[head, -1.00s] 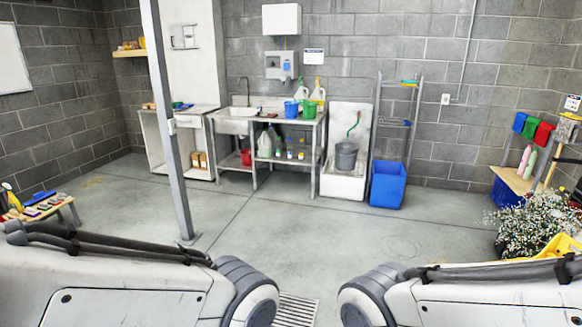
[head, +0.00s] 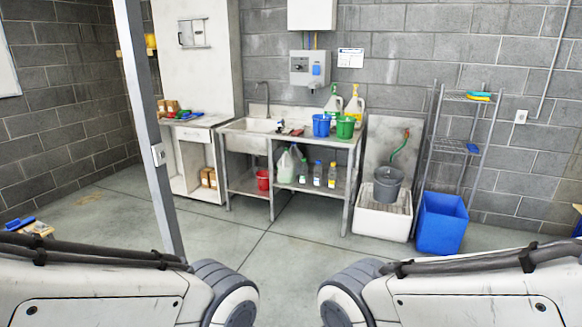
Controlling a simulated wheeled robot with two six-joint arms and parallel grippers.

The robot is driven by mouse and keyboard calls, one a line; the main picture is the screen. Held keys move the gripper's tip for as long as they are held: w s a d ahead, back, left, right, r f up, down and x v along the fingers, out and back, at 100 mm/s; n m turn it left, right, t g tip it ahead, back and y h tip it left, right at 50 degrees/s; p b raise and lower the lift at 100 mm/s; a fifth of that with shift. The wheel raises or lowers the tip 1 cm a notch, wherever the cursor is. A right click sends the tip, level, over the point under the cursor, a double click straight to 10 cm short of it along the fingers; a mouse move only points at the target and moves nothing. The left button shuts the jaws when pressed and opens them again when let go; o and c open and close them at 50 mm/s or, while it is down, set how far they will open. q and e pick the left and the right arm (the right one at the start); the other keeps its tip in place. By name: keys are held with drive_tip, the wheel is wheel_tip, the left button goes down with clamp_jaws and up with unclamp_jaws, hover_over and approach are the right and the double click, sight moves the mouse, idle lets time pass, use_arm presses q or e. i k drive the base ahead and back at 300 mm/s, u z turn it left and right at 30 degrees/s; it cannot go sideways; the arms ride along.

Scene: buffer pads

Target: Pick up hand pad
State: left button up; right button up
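I cannot tell for certain which item is the hand pad. Small pad-like items, green and yellow, lie on the top shelf (head: 470,96) of the metal rack. A small blue item (head: 473,148) lies on a lower shelf. Small dark and red items (head: 290,131) lie on the steel table beside the sink (head: 250,127). More small items lie on the cabinet at the left, partly too small to tell. Only my arm links show at the bottom of the view; neither gripper is visible.
A grey post (head: 150,140) stands at the left front. A blue bin (head: 441,224) and a mop sink (head: 384,221) with a grey bucket (head: 388,184) stand by the wall. Blue (head: 321,125) and green (head: 345,127) buckets stand on the table. The floor ahead is clear.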

sight(297, 132)
drive_tip(key=i, duration=3.65)
drive_tip(key=z, duration=0.2)
